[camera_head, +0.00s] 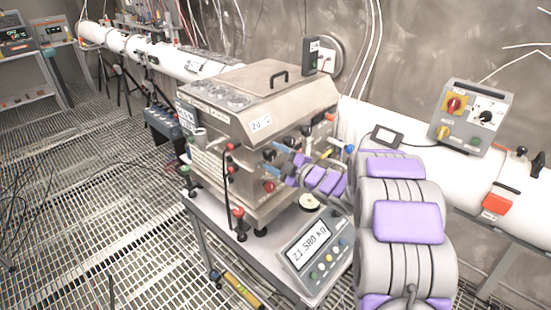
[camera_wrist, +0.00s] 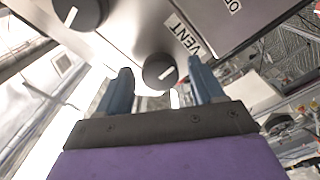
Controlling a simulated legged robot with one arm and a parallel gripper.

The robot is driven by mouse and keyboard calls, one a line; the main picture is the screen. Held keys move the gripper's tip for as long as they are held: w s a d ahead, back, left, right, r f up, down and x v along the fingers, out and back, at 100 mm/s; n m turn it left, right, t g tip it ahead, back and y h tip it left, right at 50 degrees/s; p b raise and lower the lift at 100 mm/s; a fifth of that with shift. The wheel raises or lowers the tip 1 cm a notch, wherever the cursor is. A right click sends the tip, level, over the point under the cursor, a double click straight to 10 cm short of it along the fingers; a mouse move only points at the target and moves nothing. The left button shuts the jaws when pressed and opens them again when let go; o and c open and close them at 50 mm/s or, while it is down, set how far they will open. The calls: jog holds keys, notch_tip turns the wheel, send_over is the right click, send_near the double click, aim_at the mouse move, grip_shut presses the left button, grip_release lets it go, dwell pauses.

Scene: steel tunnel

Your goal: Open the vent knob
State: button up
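The vent knob (camera_wrist: 159,71) is a round black knob with a white pointer line, on the grey panel of the machine (camera_head: 255,100). A "VENT" label (camera_wrist: 183,36) is beside it in the wrist view. My gripper (camera_wrist: 162,80) has blue fingers, spread one on each side of the knob, with visible gaps to it. The gripper is open and holds nothing. In the head view my gripper (camera_head: 289,164) is at the machine's right front side, and the knob cannot be made out there.
A second black knob (camera_wrist: 78,12) is on the same panel, up and left. A digital scale (camera_head: 315,250) stands in front of the machine. A control box (camera_head: 470,118) is on the white pipe at right. Metal grating floor (camera_head: 90,200) at left is mostly clear.

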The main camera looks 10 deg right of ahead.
jog(key=shift+a, duration=0.1)
jog(key=c, duration=1)
jog(key=m+p, duration=0.1)
jog(key=p, duration=0.2)
jog(key=shift+r+m, duration=0.15)
jog(key=shift+m, duration=0.15)
jog(key=m+p, duration=0.2)
jog(key=p, duration=0.1)
jog(key=shift+f, duration=0.2)
jog(key=o, duration=1.1)
jog(key=v, duration=1.7)
jog(key=shift+s+d+p, duration=0.1)
jog(key=shift+d+p, duration=0.15)
jog(key=shift+p, duration=0.1)
